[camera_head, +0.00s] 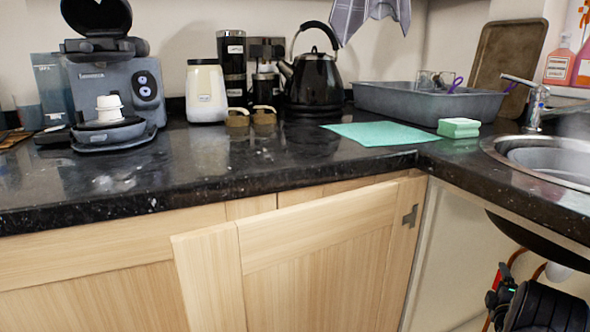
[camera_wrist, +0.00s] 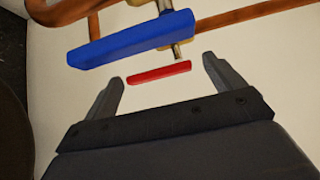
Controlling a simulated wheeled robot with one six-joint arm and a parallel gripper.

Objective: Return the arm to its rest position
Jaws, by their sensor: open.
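My gripper (camera_wrist: 163,70) is open and empty in the wrist view, with its two dark fingers spread apart. Beyond the fingertips are a blue valve handle (camera_wrist: 130,40) and a smaller red handle (camera_wrist: 158,72) on copper pipes (camera_wrist: 240,16). The red handle shows in the gap between the fingers; I cannot tell how far off it is. In the head view, a dark part of my arm (camera_head: 545,308) is low at the right, under the sink (camera_head: 550,160). My fingers cannot be made out there.
A wooden cabinet door (camera_head: 310,255) stands ajar left of the under-sink space. The black counter (camera_head: 220,160) above holds a coffee machine (camera_head: 110,90), a kettle (camera_head: 314,80), a grey basin (camera_head: 420,103), a green cloth (camera_head: 380,133) and a sponge (camera_head: 458,128).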

